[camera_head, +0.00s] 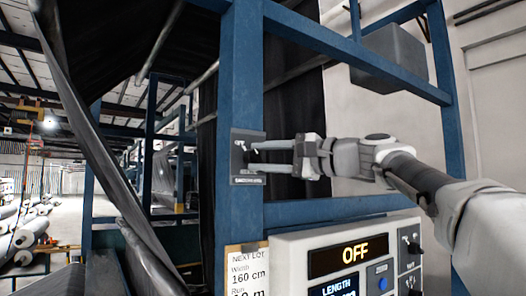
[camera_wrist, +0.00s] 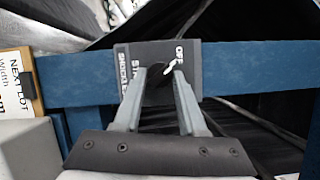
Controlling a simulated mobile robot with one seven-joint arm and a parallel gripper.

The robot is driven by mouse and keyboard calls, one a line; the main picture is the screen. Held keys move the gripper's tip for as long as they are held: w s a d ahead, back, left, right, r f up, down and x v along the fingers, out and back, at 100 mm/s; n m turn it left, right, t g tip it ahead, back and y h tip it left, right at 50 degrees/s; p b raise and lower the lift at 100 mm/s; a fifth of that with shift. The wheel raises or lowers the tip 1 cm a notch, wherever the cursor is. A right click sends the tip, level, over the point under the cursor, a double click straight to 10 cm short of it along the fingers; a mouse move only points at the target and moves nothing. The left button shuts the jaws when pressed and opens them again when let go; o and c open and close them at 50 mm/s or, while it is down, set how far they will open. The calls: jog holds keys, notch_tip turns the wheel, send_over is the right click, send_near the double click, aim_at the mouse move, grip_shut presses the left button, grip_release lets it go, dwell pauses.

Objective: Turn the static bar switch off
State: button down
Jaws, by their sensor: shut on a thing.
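The static bar switch (camera_head: 240,166) is a dark plate on the blue upright post. In the wrist view the switch plate (camera_wrist: 187,50) carries the word OFF near its top right and more white lettering on its left side. A small silver lever (camera_wrist: 173,66) shows beside the right fingertip. My gripper (camera_head: 256,156) reaches in from the right, its fingertips at the plate. In the wrist view my gripper (camera_wrist: 159,72) has its two grey fingers around the dark middle of the switch, shut on it. The fingers partly hide the lever and its base.
The blue frame post (camera_head: 240,60) and crossbars surround the switch. Grey rolls (camera_head: 30,235) lie far left.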

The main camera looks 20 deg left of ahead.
jog(key=shift+r+n+p, duration=0.15)
jog(key=shift+n+p, duration=0.15)
jog(key=shift+n, duration=0.6)
jog(key=shift+c, duration=2.4)
grip_release()
jog(key=shift+d, duration=0.1)
jog(key=b+v, duration=0.3)
jog(key=v, duration=1.4)
jog(key=shift+r, duration=0.4)
jog(key=shift+s+d, duration=0.1)
